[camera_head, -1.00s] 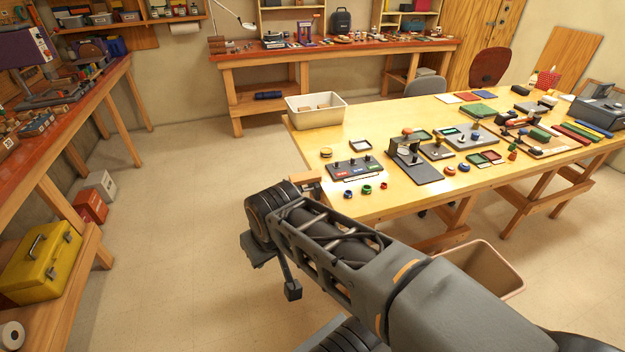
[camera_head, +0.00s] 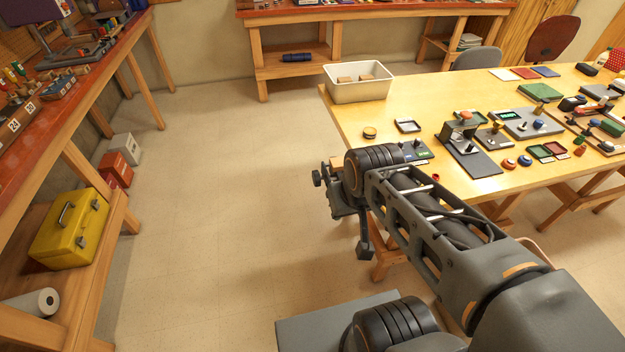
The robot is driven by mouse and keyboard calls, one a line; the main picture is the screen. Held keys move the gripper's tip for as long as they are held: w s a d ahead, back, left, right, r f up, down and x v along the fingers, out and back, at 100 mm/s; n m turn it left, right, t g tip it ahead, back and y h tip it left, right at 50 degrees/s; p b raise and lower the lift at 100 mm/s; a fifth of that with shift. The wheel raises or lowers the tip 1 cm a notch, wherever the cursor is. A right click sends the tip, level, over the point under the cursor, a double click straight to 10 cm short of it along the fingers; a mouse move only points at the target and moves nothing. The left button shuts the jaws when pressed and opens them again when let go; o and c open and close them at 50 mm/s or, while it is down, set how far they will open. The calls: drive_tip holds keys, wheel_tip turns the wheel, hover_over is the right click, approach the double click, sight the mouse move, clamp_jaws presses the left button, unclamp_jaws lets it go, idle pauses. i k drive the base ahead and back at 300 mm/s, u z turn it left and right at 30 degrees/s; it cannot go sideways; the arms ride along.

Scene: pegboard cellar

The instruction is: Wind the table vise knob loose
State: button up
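The near left corner of the yellow worktable (camera_head: 445,88) is mostly behind my arm. A small dark knob on a short rod (camera_head: 318,177) sticks out to the left there, beside my arm's end; it looks like the vise knob, but I cannot tell for sure. The vise body is hidden or merges with my dark arm parts. The dark end of my arm, with my gripper (camera_head: 345,204), hangs by this corner, seen from behind. Its fingers cannot be made out, nor whether they touch the knob.
A cream bin (camera_head: 358,89) stands on the table's far left corner. Several small parts and fixtures, including a grey stand (camera_head: 480,163), lie on the tabletop. A yellow toolbox (camera_head: 68,230) sits on the left bench's shelf. The floor between is clear.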

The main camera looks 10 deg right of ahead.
sight(316, 177)
drive_tip(key=z, duration=0.05)
drive_tip(key=k, duration=0.35)
drive_tip(key=u, duration=0.9)
drive_tip(key=i, duration=1)
drive_tip(key=u, duration=0.35)
